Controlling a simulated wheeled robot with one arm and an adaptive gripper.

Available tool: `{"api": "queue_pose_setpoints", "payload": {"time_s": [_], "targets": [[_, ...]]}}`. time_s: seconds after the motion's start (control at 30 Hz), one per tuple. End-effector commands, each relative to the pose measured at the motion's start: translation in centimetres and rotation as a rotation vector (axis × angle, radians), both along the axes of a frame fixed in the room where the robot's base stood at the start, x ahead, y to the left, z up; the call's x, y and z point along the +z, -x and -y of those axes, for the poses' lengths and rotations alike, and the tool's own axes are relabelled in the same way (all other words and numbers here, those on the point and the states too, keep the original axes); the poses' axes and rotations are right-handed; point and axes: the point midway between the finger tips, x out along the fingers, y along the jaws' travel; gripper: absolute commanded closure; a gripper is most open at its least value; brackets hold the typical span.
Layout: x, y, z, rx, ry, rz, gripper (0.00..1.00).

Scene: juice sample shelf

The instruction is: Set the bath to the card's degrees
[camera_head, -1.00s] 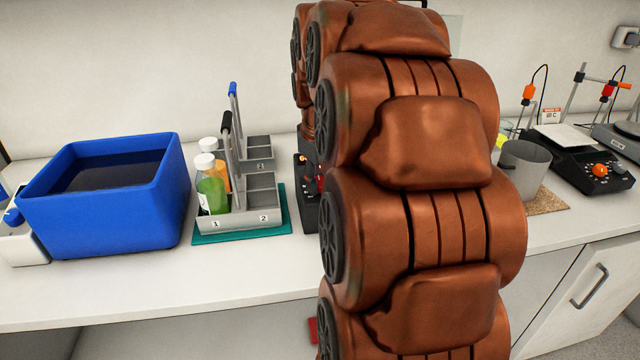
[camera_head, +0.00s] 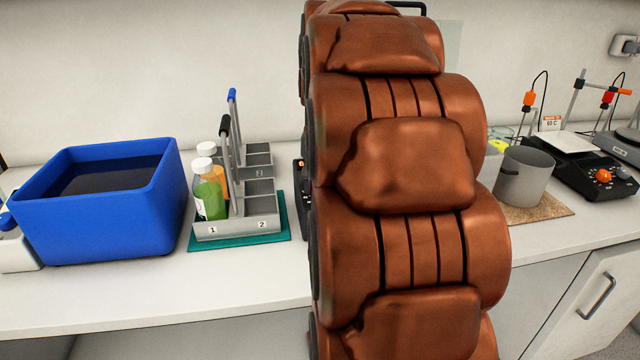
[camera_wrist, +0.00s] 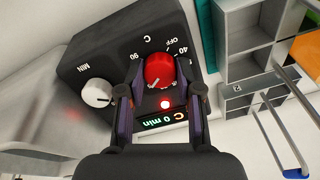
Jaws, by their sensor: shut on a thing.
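In the wrist view my gripper (camera_wrist: 161,78) is shut on a red knob (camera_wrist: 158,68), one finger on each side. The knob is on a black control box (camera_wrist: 98,55), with OFF, 40, 90 and C printed around it. Its exact pointer setting is unclear. A red lamp (camera_wrist: 166,103) glows below the knob. A small display (camera_wrist: 162,118) shows a green "0 min" and an orange C, upside down. A white knob (camera_wrist: 97,92) marked MIN sits to the left. In the head view a small card (camera_head: 551,123) reads 60 C. My arm hides the gripper and most of the box there.
A blue tub (camera_head: 100,215) of dark liquid stands at left. A grey rack (camera_head: 240,228) with bottles stands on a teal mat (camera_head: 283,232), close beside the box. At right are a grey pot (camera_head: 522,175) on a cork mat (camera_head: 556,208) and a black hotplate (camera_head: 600,180).

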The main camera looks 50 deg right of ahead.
Motion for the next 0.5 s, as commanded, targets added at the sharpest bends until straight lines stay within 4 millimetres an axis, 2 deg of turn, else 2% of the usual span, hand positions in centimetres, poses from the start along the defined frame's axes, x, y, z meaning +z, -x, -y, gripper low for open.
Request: {"api": "queue_pose_setpoints", "payload": {"time_s": [0.2,0.5], "targets": [[0.09,0.01,0.09,-0.163,-0.033,0.029,1.00],[0.09,0.03,0.10,-0.304,-0.063,0.051,1.00]]}}
